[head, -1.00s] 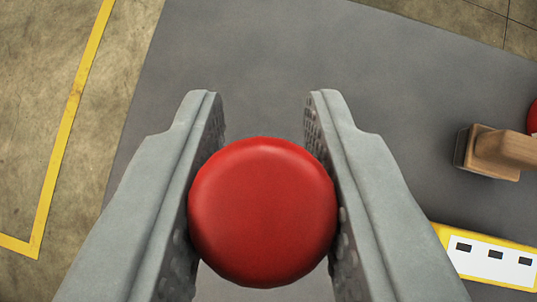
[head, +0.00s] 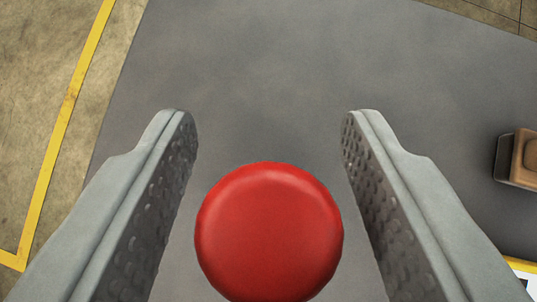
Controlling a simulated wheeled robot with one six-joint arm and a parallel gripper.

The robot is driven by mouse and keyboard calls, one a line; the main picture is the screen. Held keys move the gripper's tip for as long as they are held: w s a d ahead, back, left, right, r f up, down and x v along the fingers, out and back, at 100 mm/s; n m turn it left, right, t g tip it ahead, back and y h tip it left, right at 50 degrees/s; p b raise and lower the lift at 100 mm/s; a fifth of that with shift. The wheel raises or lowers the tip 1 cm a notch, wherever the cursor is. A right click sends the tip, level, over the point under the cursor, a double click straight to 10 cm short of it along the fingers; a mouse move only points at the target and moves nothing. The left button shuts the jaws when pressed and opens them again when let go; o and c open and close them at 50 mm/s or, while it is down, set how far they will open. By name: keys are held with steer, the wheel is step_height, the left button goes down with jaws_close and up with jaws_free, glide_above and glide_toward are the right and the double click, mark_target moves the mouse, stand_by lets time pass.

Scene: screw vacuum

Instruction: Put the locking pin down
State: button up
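The locking pin (head: 269,232) shows as a round red knob seen from above, low in the middle of the head view. Whatever is under the knob is hidden by it. My gripper (head: 268,122) is open, with one grey finger on each side of the knob. A gap shows between the knob and each textured finger pad, so neither finger appears to touch it.
The grey surface (head: 270,65) around the knob is clear. A brown wooden-looking block (head: 520,158) stands at the right edge. Part of a yellow and white item (head: 523,270) shows at the lower right. Concrete floor with a yellow line (head: 66,105) lies to the left.

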steer(key=shift+s+r, duration=0.25)
steer(key=shift+r, duration=0.15)
steer(key=v, duration=1.1)
steer(key=shift+s+r, duration=0.1)
